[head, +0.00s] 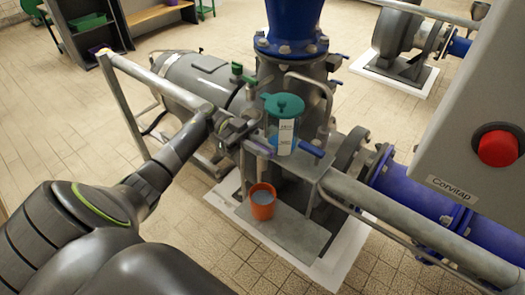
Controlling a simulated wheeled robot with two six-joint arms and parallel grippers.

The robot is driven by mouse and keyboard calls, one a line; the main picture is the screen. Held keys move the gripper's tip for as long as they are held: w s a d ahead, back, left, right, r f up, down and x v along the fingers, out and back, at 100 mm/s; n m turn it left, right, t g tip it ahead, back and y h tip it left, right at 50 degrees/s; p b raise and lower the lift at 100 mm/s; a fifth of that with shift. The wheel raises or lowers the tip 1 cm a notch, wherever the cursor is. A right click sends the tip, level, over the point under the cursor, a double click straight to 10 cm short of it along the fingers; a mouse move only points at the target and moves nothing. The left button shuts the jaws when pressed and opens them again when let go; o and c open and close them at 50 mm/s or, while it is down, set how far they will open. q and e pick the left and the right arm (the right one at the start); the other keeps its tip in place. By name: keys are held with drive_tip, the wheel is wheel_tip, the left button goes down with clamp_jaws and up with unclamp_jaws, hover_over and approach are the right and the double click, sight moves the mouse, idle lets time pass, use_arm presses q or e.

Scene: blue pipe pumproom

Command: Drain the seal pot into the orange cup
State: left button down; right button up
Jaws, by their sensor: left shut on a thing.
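The seal pot (284,122) is a clear vessel with a green lid and a white label, standing on a grey bracket by the pump, with blue liquid low inside. A blue lever (312,149) sticks out at its lower right. A purple lever (259,148) lies at its lower left. My left gripper (246,134) is beside the pot's left side, shut on what looks like the purple lever; the fingertips are small and the contact is hard to see. The orange cup (263,208) stands upright on the grey plate below, with a pale grey-blue surface inside. My right gripper is out of view.
A rail (150,77) runs on the left, before the grey motor (195,75). A green handle (240,72) sits behind the gripper. A large blue pipe (290,25) rises behind the pot. A grey panel with a red button (497,148) fills the right.

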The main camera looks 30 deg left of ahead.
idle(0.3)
use_arm(q)
drive_tip(key=c, duration=1.5)
unclamp_jaws()
